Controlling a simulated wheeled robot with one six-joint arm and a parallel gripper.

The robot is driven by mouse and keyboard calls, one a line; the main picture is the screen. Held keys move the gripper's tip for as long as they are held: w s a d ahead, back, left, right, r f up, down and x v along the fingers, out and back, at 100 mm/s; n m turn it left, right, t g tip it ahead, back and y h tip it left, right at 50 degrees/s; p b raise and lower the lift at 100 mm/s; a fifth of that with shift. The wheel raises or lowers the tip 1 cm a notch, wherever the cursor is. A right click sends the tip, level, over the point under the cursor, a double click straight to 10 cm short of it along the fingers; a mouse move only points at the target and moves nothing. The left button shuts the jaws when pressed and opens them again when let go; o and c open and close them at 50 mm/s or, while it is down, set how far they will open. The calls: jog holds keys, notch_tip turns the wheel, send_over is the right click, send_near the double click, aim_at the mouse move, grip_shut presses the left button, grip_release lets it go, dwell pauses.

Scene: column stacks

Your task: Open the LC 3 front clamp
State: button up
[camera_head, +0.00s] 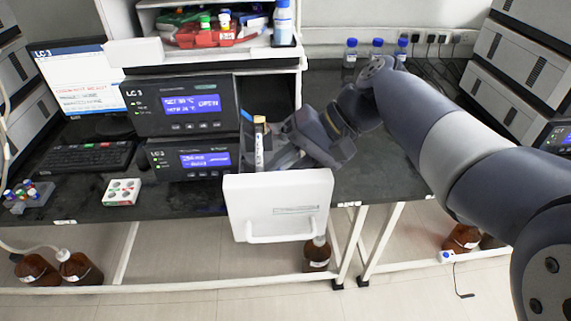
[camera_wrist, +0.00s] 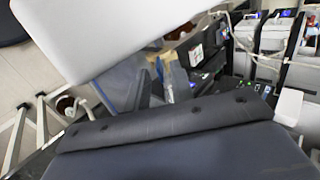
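The LC 3 stack (camera_head: 185,125) stands on the dark bench, with "LC 3" labels and two lit blue displays. To its right, a white door panel (camera_head: 278,195) with a handle hangs out past the bench edge; a white panel (camera_wrist: 100,30) also fills the wrist view's upper left. Behind the door in the head view stands an upright column (camera_head: 259,148) with a pale label, with a small blue part (camera_head: 246,116) beside its top. I cannot make out which part is the front clamp. My gripper (camera_head: 283,152) is right of the column, behind the door; its fingertips are unclear.
A shelf above holds a red tray (camera_head: 205,37) of vials and a bottle (camera_head: 283,22). A keyboard (camera_head: 80,158) and a vial box (camera_head: 122,192) lie left. Blue-capped bottles (camera_head: 376,47) stand at the back. Brown bottles (camera_head: 317,254) stand below. The bench is fairly clear right of the door.

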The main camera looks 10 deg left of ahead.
grip_shut()
jog(key=shift+r, duration=0.1)
